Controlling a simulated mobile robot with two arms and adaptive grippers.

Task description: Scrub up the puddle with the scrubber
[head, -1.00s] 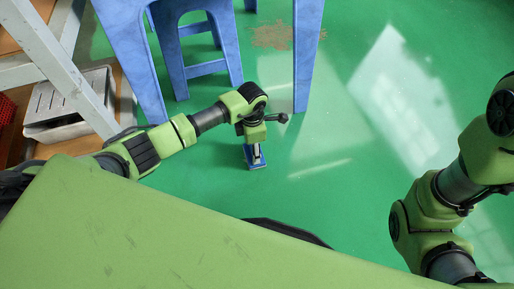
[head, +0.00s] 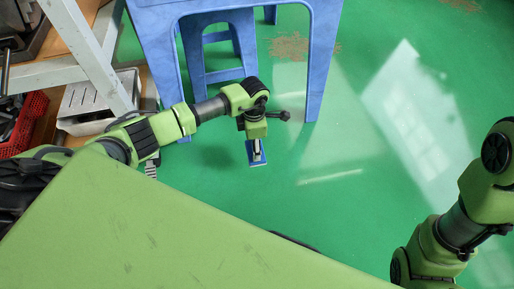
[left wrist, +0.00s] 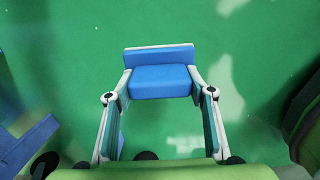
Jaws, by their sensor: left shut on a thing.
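The scrubber (head: 258,160) is a small blue block with a blue handle part. My left gripper (head: 256,146) is shut on it and holds it over the green floor, in front of the blue table. The left wrist view shows the scrubber (left wrist: 160,82) between the two fingers of my left gripper (left wrist: 160,95). I cannot tell whether it touches the floor. A brown, speckled puddle (head: 289,46) lies farther back, seen between the table's legs and partly hidden by the right leg. My right gripper is out of view; only its arm shows at the right.
The blue table (head: 318,60) has a blue stool (head: 222,74) under it. A grey-framed shelf (head: 85,45) with a metal tray (head: 95,98) and a red basket (head: 25,125) stands at the left. Another brown patch (head: 460,4) is at the top right. Open floor lies right of the table.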

